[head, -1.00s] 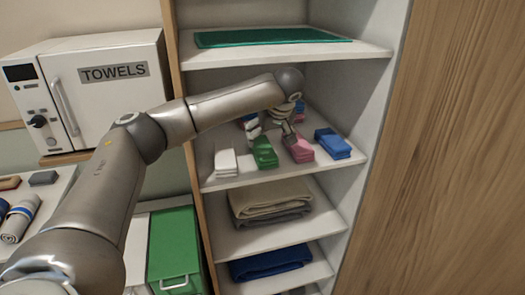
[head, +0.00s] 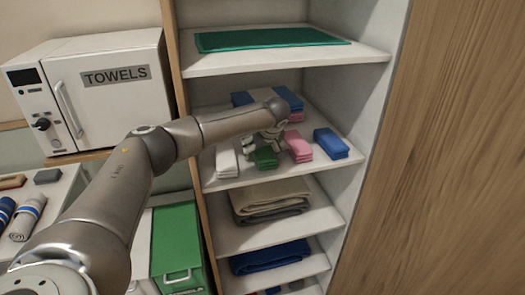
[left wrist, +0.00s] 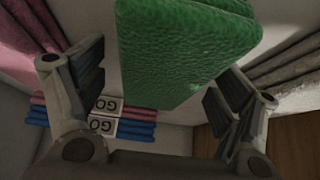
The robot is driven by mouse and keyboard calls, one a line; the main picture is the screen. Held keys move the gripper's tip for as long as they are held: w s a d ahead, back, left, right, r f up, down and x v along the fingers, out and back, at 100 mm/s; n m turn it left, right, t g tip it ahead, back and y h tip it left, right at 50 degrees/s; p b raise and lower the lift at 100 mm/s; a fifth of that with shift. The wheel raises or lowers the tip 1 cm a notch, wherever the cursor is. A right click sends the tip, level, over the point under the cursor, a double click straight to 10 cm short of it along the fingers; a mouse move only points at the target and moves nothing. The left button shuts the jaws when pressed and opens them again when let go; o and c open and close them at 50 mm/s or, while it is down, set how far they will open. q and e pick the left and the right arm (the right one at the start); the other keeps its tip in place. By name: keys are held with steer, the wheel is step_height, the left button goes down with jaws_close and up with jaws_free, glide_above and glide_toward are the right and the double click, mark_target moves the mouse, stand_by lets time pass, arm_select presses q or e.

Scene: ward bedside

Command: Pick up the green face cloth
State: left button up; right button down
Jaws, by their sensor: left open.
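The green face cloth (head: 265,158) lies folded on the middle shelf, between a white cloth and a pink one. My left gripper (head: 264,146) is open over it, with a finger on each side. In the left wrist view the green cloth (left wrist: 185,50) fills the upper middle, large and near, between the spread fingers of the left gripper (left wrist: 150,95). Its far part runs out of the picture, and I cannot tell whether a finger touches it. My right gripper is not in view.
The white cloth (head: 226,161) and pink cloth (head: 299,147) flank the green one closely. A blue stack (head: 331,143) sits further right. More folded cloths stand behind, partly hidden by my arm. The shelf above (head: 340,53) and the cabinet's side walls bound the space.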

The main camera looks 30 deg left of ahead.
arm_select(q)
steer(key=c, duration=1.1)
steer(key=shift+r, duration=0.15)
